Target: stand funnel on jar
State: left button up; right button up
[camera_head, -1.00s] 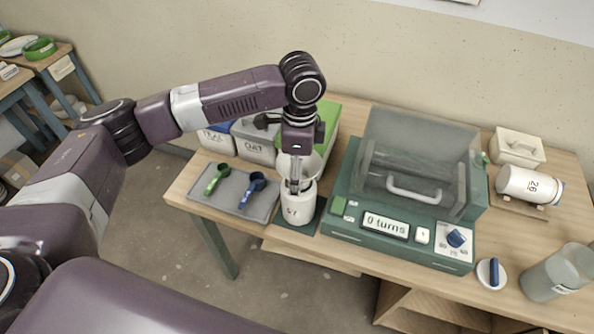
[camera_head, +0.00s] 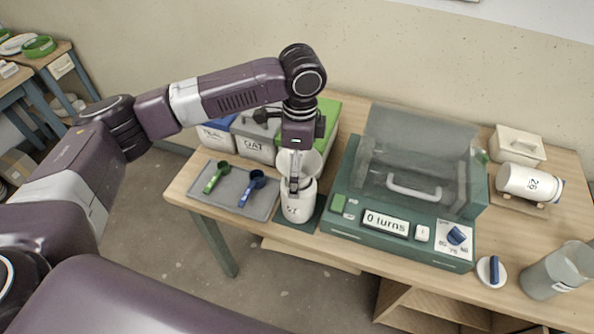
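A white jar (camera_head: 298,208) with a dark number on its side stands upright on a dark green mat near the table's front edge. A pale, translucent funnel (camera_head: 312,162) is over the jar's mouth, partly hidden behind my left gripper. My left gripper (camera_head: 294,187) points straight down at the jar's mouth. Its fingers are close together and look shut on the funnel's near wall. Whether the funnel rests on the jar's rim is hard to see. My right gripper is not in view.
A grey tray (camera_head: 232,205) with a green scoop (camera_head: 216,177) and a blue scoop (camera_head: 252,188) lies left of the jar. Lidded bins stand behind. A green machine (camera_head: 345,222) with a clear cover is close on the right. A numbered jar (camera_head: 525,182) lies farther right.

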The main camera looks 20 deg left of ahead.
pick_arm(q)
jog(key=r, duration=0.5)
jog(key=r+b, duration=0.1)
jog(key=r, duration=0.4)
jog(key=shift+d+b, duration=0.2)
jog(key=shift+b, duration=0.1)
jog(key=shift+r, duration=0.65)
